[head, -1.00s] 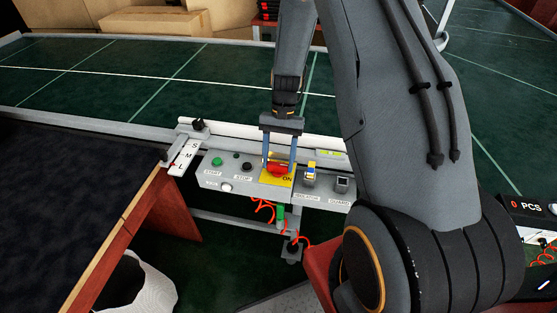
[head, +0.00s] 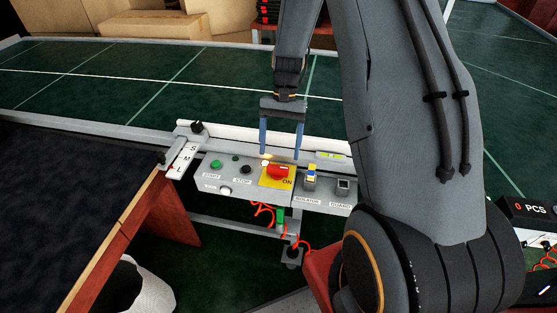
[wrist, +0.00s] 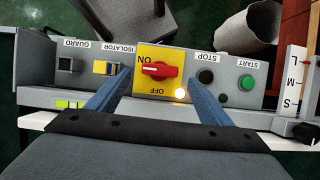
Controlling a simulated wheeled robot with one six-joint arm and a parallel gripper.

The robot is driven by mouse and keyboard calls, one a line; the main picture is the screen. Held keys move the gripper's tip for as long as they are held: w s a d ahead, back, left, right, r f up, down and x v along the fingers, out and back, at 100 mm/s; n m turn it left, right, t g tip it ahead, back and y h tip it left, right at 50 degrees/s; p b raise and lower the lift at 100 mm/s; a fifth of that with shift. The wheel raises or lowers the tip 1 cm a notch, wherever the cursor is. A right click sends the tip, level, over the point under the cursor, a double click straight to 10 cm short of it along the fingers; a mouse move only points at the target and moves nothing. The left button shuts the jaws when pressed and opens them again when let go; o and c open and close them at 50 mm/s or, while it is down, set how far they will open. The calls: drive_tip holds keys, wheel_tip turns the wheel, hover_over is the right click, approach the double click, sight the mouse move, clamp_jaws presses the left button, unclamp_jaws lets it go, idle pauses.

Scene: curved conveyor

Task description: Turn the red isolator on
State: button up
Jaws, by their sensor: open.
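The red isolator knob (head: 279,171) sits on a yellow plate (head: 265,182) on the grey control panel. In the wrist view the knob (wrist: 160,71) lies crosswise, its white-marked end at the left beside the upside-down ON label (wrist: 147,58). The OFF label (wrist: 157,91) is at another side of the plate. A small lamp (wrist: 181,95) glows at the plate's corner. My gripper (head: 280,157) is open and empty, its blue fingers above and behind the knob, apart from it. In the wrist view the fingers flank the plate.
A green START button (head: 216,164) and black STOP button (head: 246,170) are left of the plate. A yellow-and-blue switch (head: 311,172) and a GUARD switch (head: 343,186) are right. The green conveyor belt (head: 120,85) lies behind. A dark table (head: 70,190) stands left.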

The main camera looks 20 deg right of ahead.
drive_tip(key=v, duration=0.2)
drive_tip(key=shift+d+r, duration=0.1)
drive_tip(key=shift+r, duration=0.15)
drive_tip(key=shift+w, duration=0.1)
drive_tip(key=s+a+r+n+t+h, duration=0.1)
drive_tip(key=s+a+r+n+t, duration=0.1)
drive_tip(key=s, duration=0.6)
drive_tip(key=s+a+r+n+t+h, duration=0.1)
drive_tip(key=s+a+r+n+t, duration=0.1)
drive_tip(key=s+a+r+n, duration=0.2)
drive_tip(key=s+r+n, duration=0.1)
drive_tip(key=s+r, duration=0.2)
drive_tip(key=s, duration=0.1)
drive_tip(key=shift+r+t+h, duration=0.15)
drive_tip(key=shift+t+h, duration=0.15)
